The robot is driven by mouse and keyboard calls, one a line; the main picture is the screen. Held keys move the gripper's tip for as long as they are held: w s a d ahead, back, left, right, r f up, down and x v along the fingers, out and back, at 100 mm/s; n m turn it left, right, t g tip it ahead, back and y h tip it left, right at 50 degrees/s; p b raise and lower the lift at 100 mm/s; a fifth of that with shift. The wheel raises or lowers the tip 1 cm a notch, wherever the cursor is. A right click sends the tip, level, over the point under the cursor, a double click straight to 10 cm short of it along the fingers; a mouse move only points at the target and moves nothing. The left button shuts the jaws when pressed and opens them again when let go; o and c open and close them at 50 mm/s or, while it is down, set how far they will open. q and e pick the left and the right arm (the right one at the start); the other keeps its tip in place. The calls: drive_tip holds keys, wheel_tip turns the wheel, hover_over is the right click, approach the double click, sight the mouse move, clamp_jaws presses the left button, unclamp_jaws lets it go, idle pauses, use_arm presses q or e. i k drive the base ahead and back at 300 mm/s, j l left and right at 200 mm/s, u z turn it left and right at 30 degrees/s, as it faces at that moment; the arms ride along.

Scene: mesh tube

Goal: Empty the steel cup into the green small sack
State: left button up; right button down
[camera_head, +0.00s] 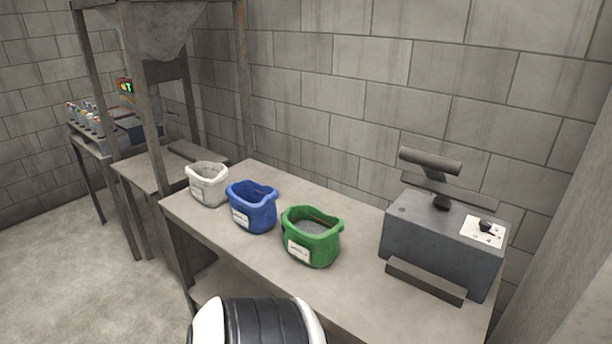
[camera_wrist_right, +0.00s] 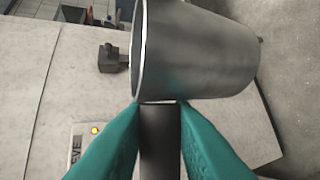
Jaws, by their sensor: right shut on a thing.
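The green small sack (camera_head: 322,250) stands open and upright on the table in the head view, with a white label on its front and grey material inside. The steel cup (camera_wrist_right: 200,50) fills the upper middle of the right wrist view, its rim facing left, so its inside is hidden. The teal fingers of my right gripper (camera_wrist_right: 160,104) are shut on the cup by a dark grey strip that looks like its handle (camera_wrist_right: 160,140). The cup and both grippers are outside the head view. My left gripper is not in view.
A blue sack (camera_head: 252,215) and a white sack (camera_head: 208,186) stand left of the green one. A grey machine (camera_head: 435,240) stands at the table's right end. The table (camera_head: 250,258) is bare in front of the sacks. A frame (camera_head: 140,80) with a hopper stands behind left.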

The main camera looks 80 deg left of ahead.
sight(311, 236)
drive_tip(key=u, duration=0.35)
drive_tip(key=k+u, duration=0.15)
drive_tip(key=u, duration=0.25)
drive_tip(key=j+u, duration=0.1)
drive_tip(key=u, duration=1.65)
drive_tip(key=i+l+u, duration=0.2)
drive_tip(key=u, duration=0.15)
drive_tip(key=i+l+u, duration=0.15)
drive_tip(key=l+u, duration=0.2)
drive_tip(key=i+l, duration=0.2)
drive_tip(key=l, duration=0.2)
drive_tip(key=i+j, duration=0.1)
drive_tip(key=i, duration=0.35)
